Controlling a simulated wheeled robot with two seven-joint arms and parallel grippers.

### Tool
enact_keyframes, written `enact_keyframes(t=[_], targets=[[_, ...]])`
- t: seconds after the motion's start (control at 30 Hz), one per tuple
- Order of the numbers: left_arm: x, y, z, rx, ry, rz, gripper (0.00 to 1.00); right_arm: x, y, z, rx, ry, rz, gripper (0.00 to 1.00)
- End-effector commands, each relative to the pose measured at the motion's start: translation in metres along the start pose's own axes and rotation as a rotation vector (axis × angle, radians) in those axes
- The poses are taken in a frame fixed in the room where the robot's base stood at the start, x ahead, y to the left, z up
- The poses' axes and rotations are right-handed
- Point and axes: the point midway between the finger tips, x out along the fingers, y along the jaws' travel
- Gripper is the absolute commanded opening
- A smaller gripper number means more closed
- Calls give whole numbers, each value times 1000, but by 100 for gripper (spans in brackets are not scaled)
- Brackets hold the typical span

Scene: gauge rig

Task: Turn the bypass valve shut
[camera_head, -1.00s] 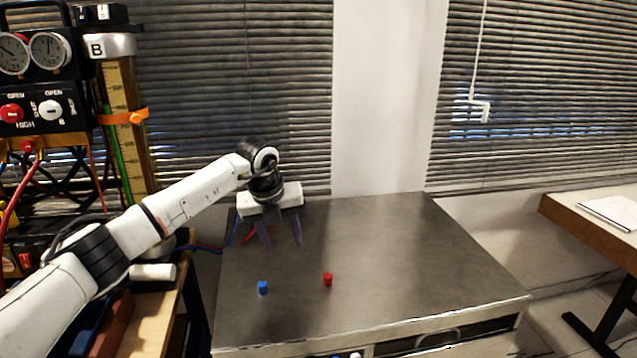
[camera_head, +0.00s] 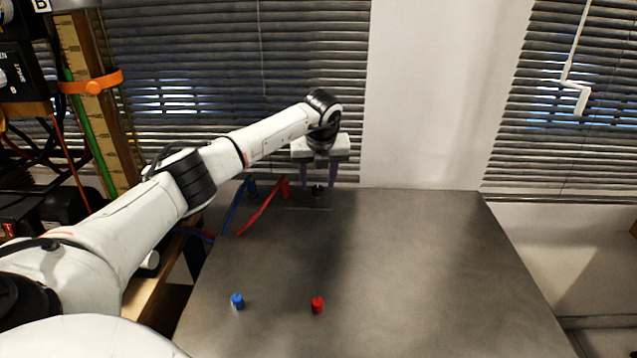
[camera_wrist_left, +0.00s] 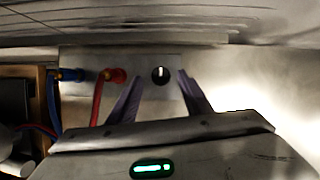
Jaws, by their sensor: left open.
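The bypass valve appears to be the small dark round knob (camera_head: 318,194) at the back of the grey metal bench (camera_head: 420,270). In the left wrist view the knob (camera_wrist_left: 160,75) is black with a white pointer mark, close to upright in the picture, on a pale plate (camera_wrist_left: 200,62). My left gripper (camera_head: 318,184) is open above the knob, its two purple-grey fingers on either side of it. Whether the fingers touch the knob I cannot tell. My right gripper is not in view.
A red hose fitting (camera_head: 286,188) and a blue one (camera_head: 251,188) stand left of the knob, with hoses running left. A blue cap (camera_head: 237,301) and a red cap (camera_head: 317,305) sit at the bench front. The bench's right side is clear.

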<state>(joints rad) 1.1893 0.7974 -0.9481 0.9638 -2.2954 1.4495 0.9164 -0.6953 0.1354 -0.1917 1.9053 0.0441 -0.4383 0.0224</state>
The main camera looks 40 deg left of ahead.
Motion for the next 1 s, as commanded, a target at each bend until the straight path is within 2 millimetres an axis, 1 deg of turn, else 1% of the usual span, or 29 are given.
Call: enact_keyframes(t=[0.03,0.1,0.2,0.5,0.57,0.7,0.77,1.0], targets=[[7,0,0,-1,2,1,45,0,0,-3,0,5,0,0],[15,0,0,0,2,0,45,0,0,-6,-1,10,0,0],[21,0,0,0,1,0,45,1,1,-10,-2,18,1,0],[24,0,0,1,0,-1,45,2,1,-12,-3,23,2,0],[24,0,0,1,0,-1,37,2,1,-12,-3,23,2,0],[23,0,0,1,0,-1,13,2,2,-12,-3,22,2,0],[23,0,0,1,0,-1,4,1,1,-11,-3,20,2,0],[23,0,0,18,0,-8,4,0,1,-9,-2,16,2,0]])
